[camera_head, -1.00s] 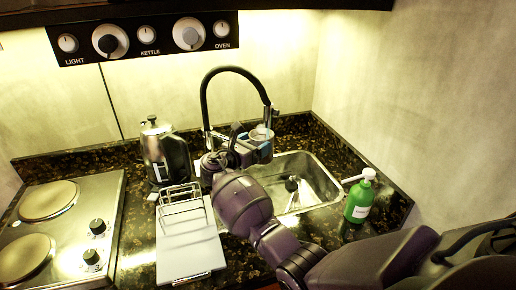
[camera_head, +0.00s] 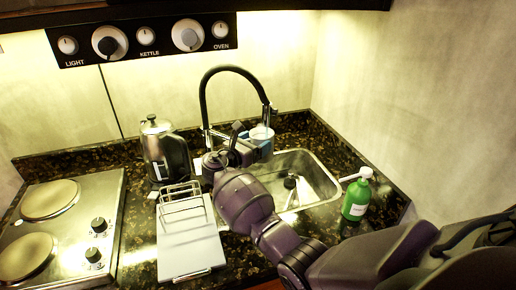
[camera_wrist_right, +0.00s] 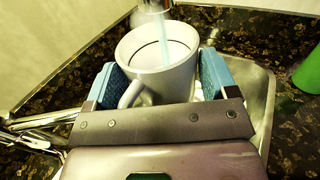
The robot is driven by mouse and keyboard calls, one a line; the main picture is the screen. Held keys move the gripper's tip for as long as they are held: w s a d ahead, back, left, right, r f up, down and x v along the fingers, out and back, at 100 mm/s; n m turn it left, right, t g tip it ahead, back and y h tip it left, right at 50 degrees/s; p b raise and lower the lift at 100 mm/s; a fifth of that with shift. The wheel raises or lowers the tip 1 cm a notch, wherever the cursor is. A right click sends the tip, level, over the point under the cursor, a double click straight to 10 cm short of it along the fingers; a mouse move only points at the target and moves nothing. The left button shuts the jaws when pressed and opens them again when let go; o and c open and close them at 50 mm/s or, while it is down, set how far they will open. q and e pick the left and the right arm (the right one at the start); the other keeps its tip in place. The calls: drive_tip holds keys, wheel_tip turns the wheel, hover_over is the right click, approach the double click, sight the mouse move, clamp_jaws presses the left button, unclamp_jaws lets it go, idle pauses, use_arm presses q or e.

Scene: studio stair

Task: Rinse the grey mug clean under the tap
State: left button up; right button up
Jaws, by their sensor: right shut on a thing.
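The grey mug (camera_wrist_right: 158,60) is upright between the blue finger pads of my right gripper (camera_wrist_right: 160,88) in the right wrist view. Its handle points to the lower left. The tap's spout (camera_wrist_right: 154,6) is right above the mug, and a pale bluish stream of water (camera_wrist_right: 164,42) runs into it. In the head view the mug (camera_head: 262,132) is held below the end of the black arched tap (camera_head: 204,100), above the back left of the sink (camera_head: 325,185). My right gripper (camera_head: 258,146) is shut on the mug. My left gripper is not in view.
A dark object (camera_head: 290,182) lies in the sink. A green soap bottle (camera_head: 357,198) stands right of the sink. A wire rack on a pale board (camera_head: 187,245), a steel kettle (camera_head: 165,155) and a hob (camera_head: 60,235) are to the left.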

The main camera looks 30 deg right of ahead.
drive_tip(key=shift+w+a, duration=0.2)
drive_tip(key=shift+a, duration=0.05)
drive_tip(key=s+p, duration=0.1)
drive_tip(key=s+a+p, duration=0.1)
drive_tip(key=shift+a+r+p, duration=0.15)
drive_tip(key=shift+a+p, duration=0.05)
drive_tip(key=shift+p, duration=0.1)
drive_tip(key=s+a, duration=0.1)
drive_tip(key=s, duration=0.1)
drive_tip(key=s+a+p, duration=0.1)
drive_tip(key=s+a, duration=0.1)
drive_tip(key=shift+s+a, duration=0.2)
drive_tip(key=shift+s, duration=0.05)
idle(0.5)
idle(1.0)
